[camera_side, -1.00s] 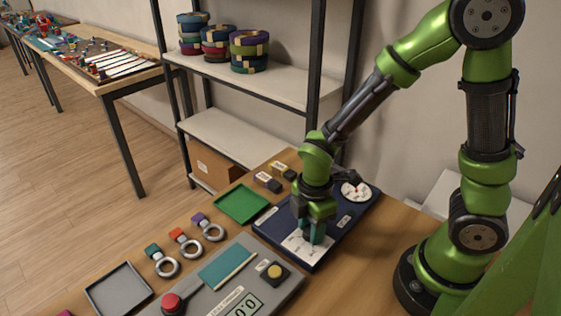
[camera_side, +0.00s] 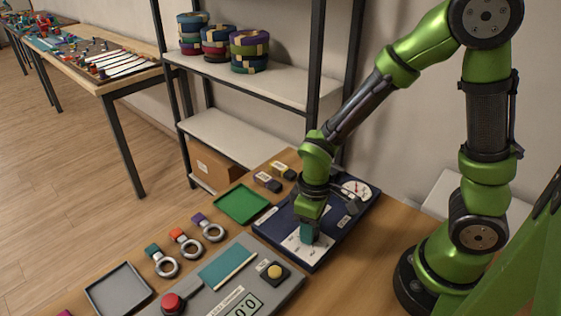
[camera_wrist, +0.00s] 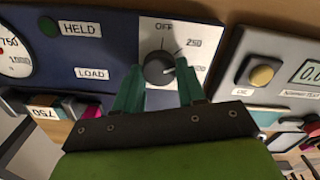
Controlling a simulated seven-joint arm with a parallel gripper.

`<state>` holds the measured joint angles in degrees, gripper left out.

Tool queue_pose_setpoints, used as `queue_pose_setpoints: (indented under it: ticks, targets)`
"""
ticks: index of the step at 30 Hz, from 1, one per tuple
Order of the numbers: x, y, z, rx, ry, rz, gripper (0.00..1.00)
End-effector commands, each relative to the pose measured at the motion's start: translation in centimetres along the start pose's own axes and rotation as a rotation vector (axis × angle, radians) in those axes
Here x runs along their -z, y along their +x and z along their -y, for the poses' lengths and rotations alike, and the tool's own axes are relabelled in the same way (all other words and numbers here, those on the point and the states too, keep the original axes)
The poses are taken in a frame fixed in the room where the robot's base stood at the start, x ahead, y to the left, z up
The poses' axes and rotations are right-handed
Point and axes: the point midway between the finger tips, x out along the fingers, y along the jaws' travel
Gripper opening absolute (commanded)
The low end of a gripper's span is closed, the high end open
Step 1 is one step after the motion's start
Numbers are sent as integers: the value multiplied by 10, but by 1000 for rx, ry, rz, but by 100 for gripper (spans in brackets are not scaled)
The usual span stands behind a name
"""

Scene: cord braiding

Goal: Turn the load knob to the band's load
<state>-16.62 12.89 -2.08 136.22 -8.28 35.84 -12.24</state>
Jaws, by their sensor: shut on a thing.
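The load knob (camera_wrist: 158,68) is dark and round, on a white plate (camera_wrist: 196,36) of a navy panel (camera_wrist: 104,52). The plate reads OFF at the top and 250 at upper right, with a partly hidden number ending in 00 below. A pale mark on the knob faces right; its exact setting is hard to tell. My gripper (camera_wrist: 158,82) is shut on the knob, one teal finger on each side. In the side view, my gripper (camera_side: 309,236) stands over the white plate and hides the knob. A LOAD label (camera_wrist: 92,74) is beside the plate.
The panel carries a round gauge (camera_side: 357,188) and a HELD label (camera_wrist: 81,29) beside a dark green lamp (camera_wrist: 48,27). A tag reading 750 (camera_wrist: 47,113) lies beyond the panel edge. A grey console (camera_side: 285,291) and green tray (camera_side: 242,204) are nearby.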

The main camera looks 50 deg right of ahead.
Motion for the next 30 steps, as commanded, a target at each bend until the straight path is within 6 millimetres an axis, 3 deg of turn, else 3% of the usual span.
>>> queue_pose_setpoints:
  ticks: [30]
  targets:
    - [-1,-1,-2,1,958,0,9]
